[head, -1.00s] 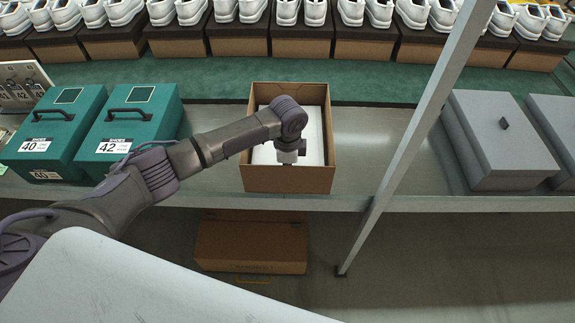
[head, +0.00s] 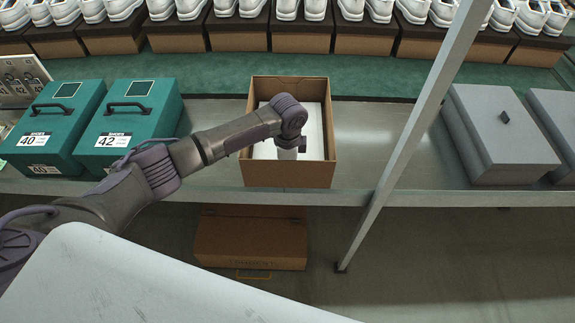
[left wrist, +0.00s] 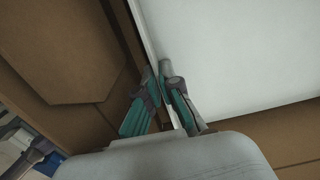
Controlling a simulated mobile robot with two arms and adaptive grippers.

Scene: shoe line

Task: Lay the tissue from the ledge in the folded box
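The folded box (head: 290,174) is open brown cardboard and stands on the grey shelf. The white tissue (head: 315,120) lies flat inside the box, partly hidden by my left arm; it fills much of the left wrist view (left wrist: 230,55). My left gripper (head: 289,154) points down into the box. In the left wrist view, its fingertips (left wrist: 157,70) are close together on either side of the tissue's edge, near a brown box wall. The gripper looks shut on that edge. My right gripper is not in view.
Two teal shoe boxes (head: 134,135) stand left of the folded box. A grey lidded box (head: 500,140) stands on the right, beyond a slanting metal post (head: 412,130). A brown box (head: 250,240) lies below the shelf. White shoes line the back.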

